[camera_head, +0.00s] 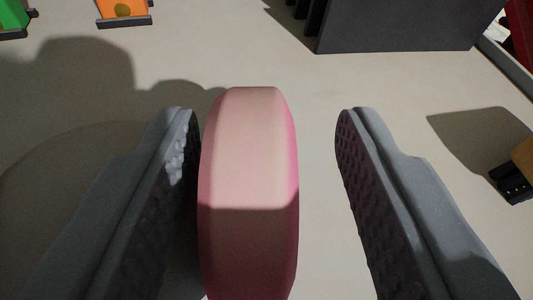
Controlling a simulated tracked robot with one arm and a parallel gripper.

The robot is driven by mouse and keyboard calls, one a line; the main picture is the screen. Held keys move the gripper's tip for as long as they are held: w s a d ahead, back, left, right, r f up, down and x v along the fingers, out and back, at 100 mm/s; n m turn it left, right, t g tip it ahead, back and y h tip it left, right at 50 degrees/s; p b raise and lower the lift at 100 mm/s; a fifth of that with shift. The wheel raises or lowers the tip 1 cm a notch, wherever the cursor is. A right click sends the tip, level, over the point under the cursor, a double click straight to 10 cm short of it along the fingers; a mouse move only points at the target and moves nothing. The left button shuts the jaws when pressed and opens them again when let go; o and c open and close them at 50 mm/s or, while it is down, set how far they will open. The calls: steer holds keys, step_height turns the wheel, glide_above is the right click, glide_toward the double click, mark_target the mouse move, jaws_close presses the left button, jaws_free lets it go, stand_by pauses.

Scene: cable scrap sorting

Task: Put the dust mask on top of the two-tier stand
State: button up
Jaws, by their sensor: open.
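My gripper (270,112) is open, with its two grey padded fingers at left and right in the head camera view. A pink rounded block-like thing (248,190) stands between them. It lies close against the left finger; I cannot tell whether they touch. A clear gap separates it from the right finger. Its lower end runs out of the picture. I see nothing that I can clearly make out as the dust mask or the two-tier stand.
A dark grey box-like thing (400,25) with black fins stands at the top right. An orange piece (124,10) and a green piece (14,18) lie at the top left. A brown and black thing (515,180) is at the right edge. The pale surface between is clear.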

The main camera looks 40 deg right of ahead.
steer(key=p+v, duration=0.2)
steer(key=v, duration=1)
steer(key=shift+p, duration=0.35)
steer(key=shift+r, duration=0.15)
steer(key=w+a+r+t+y, duration=0.2)
steer(key=w+r+y, duration=0.1)
steer(key=r, duration=0.5)
steer(key=w+a+r+t+y, duration=0.1)
steer(key=w+a+r+y, duration=0.25)
steer(key=r, duration=0.45)
step_height(320, 180, up, 18)
steer(key=s+n+t+y, duration=0.1)
steer(key=s+n+y, duration=0.1)
steer(key=n+y, duration=0.15)
steer(key=s+d+r+n+h, duration=0.1)
steer(key=s+d+r, duration=0.4)
steer(key=s+r, duration=0.3)
steer(key=s+d+r+n, duration=0.1)
steer(key=s+d+r, duration=0.3)
steer(key=s+r, duration=0.4)
steer(key=shift+s+d+g+h, duration=0.35)
steer(key=shift+s+g+h, duration=0.05)
steer(key=shift+s, duration=0.4)
steer(key=shift+r, duration=0.1)
